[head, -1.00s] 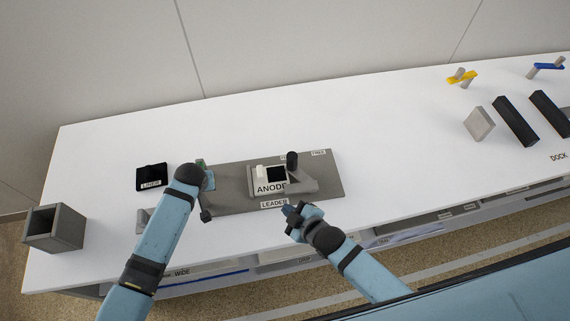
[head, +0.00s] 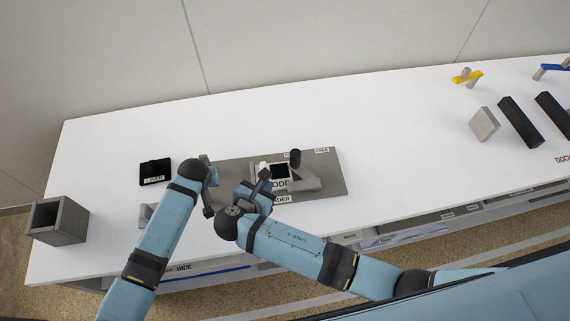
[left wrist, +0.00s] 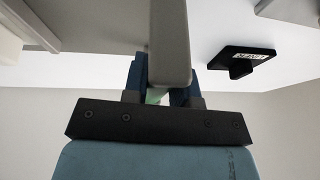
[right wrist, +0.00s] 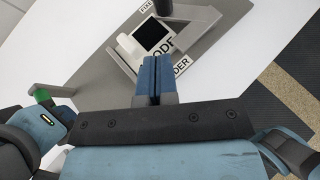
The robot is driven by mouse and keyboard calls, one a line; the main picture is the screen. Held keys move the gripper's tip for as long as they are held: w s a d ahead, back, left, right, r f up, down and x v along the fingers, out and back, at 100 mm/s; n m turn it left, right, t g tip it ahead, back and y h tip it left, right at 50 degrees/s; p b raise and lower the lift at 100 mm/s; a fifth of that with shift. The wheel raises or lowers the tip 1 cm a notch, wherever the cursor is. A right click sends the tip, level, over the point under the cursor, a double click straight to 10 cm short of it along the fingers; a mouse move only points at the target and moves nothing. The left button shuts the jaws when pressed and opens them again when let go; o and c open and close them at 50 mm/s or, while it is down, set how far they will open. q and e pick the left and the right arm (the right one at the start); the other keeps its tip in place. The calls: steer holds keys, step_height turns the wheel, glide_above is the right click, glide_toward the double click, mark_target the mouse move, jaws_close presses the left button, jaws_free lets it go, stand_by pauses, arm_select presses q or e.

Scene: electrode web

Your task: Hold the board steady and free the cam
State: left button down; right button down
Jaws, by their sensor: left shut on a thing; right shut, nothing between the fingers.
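The grey board (head: 333,177) lies on the white table, carrying a dark square window, ANODE and LEADER labels, and a label reading FREE at its far right. A black upright knob (head: 295,156) stands beside the window, on what may be the cam; it shows at the top of the right wrist view (right wrist: 163,7). A pale peg (right wrist: 128,43) stands at the window's left.
A black block labelled LINER (head: 155,172) lies left of the board. A grey open box (head: 60,221) stands at the table's left end. Dark blocks (head: 519,122), a grey block (head: 484,124) and a yellow-handled part (head: 467,77) stand at the right. The table behind the board is clear.

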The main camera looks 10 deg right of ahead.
arm_select(q)
steer(key=shift+s+a+f, duration=0.1)
steer(key=shift+s+f, duration=0.1)
steer(key=shift+f, duration=0.2)
arm_select(e)
glide_toward(292, 158)
steer(key=f, duration=0.1)
steer(key=w+d+f, duration=0.1)
steer(key=w+f, duration=0.1)
steer(key=shift+d+f, duration=0.25)
steer(key=shift+f, duration=0.05)
steer(key=shift+w+d, duration=0.8)
steer(key=shift+w, duration=0.1)
steer(key=shift+w+d, duration=0.4)
steer(key=shift+w, duration=0.1)
steer(key=shift+r, duration=0.1)
steer(key=shift+w+d+m+g+h, duration=0.1)
steer(key=shift+w+m+g+h, duration=0.1)
steer(key=shift+m+g+h, duration=0.1)
